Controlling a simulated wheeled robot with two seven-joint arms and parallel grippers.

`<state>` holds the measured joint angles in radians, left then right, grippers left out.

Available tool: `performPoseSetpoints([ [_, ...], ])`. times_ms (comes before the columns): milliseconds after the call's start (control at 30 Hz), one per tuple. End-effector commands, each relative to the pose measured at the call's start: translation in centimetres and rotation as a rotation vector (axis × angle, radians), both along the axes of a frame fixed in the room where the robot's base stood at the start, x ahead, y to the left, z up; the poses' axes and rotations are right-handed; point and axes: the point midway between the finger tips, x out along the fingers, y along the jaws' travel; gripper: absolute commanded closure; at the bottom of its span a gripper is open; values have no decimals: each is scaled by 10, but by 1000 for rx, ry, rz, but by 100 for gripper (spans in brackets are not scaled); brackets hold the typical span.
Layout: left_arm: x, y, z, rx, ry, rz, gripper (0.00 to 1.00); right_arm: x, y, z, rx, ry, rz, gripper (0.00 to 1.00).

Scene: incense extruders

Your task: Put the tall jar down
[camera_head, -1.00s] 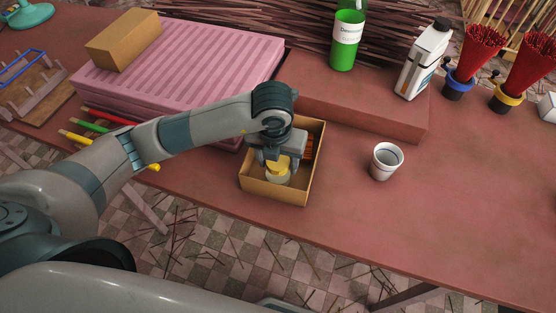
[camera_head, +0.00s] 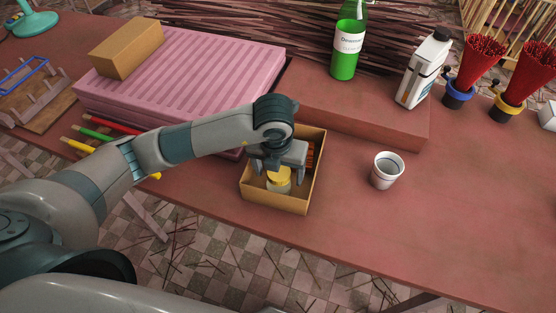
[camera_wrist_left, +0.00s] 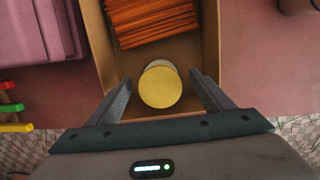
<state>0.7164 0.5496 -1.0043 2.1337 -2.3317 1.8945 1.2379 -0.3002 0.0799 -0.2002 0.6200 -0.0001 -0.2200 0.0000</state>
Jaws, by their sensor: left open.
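The tall jar (camera_head: 279,182) has a yellow lid and a pale body, and it stands upright inside an open cardboard box (camera_head: 276,202). In the left wrist view the jar's round yellow lid (camera_wrist_left: 160,87) lies between the fingers, near the front wall of the box. My left gripper (camera_head: 279,170) is above the jar, pointing down into the box. Its two fingers (camera_wrist_left: 162,92) are spread to either side of the lid, with gaps on both sides. The jar's base is hidden by the box wall. My right gripper is not in view.
Orange sticks (camera_wrist_left: 150,22) fill the box's far part. A white cup (camera_head: 386,170) stands right of the box. A pink ridged stack (camera_head: 190,65) lies behind left, and a raised red block (camera_head: 350,105) behind right. The table's right front is clear.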

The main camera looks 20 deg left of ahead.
Motion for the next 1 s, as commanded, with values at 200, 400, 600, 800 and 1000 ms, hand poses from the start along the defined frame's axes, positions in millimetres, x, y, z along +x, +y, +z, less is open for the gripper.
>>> performPoseSetpoints([
  [200, -2, -1, 17, -2, -4, -1, 26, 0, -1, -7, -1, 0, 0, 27],
  [400, -6, -1, 51, -1, -7, -2, 26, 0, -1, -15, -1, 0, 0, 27],
  [600, -10, 0, 78, 0, -6, -2, 26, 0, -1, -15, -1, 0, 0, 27],
  [800, -14, 0, 101, 0, -5, -1, 26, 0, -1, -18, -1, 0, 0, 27],
  [1000, -16, -1, 115, -1, -2, 0, 26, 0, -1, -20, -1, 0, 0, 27],
])
